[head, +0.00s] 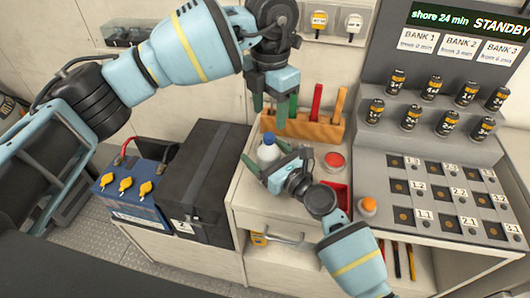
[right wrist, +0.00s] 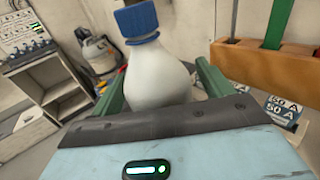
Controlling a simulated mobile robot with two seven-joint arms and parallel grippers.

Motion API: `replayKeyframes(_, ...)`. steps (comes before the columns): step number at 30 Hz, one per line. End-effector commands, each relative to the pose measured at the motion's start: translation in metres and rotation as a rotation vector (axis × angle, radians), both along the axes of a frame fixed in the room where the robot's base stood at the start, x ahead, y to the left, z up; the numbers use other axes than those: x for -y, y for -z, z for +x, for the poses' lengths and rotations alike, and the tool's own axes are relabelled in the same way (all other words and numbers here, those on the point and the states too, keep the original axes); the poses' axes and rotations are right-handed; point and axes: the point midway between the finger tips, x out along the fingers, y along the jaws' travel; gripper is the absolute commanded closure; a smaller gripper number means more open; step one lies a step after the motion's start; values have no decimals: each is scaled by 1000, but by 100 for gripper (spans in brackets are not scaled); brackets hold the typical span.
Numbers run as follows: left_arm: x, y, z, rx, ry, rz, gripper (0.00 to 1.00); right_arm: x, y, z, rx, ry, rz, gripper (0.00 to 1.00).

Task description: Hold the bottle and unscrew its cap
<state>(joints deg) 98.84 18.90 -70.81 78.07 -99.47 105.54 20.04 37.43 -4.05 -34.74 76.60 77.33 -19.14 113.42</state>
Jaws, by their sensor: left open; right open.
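A white bottle (head: 267,153) with a blue cap (head: 268,140) stands on the light counter, near its left side. In the right wrist view the bottle's rounded body (right wrist: 157,82) shows between two green fingers, with the cap (right wrist: 137,22) on top; its base is hidden. My right gripper (head: 264,160) is open low around the bottle; whether a finger touches it I cannot tell. My left gripper (head: 275,112) is open and empty, pointing down above and behind the bottle, in front of the wooden rack.
A black box (head: 200,180) stands left. Several small batteries (head: 411,117) and a slotted panel (head: 440,190) fill the right side.

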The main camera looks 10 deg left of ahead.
Motion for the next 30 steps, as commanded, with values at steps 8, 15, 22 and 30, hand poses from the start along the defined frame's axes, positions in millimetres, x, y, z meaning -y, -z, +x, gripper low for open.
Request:
replayKeyframes(8,0,0,0,0,0,0,45,12,1,-9,0,0,0,21)
replayKeyframes(15,0,0,0,0,0,0,45,44,1,-34,-1,1,0,21)
replayKeyframes(22,0,0,0,0,0,0,45,76,1,-58,-1,1,-2,21)
replayKeyframes(30,0,0,0,0,0,0,45,95,0,-72,0,0,0,21)
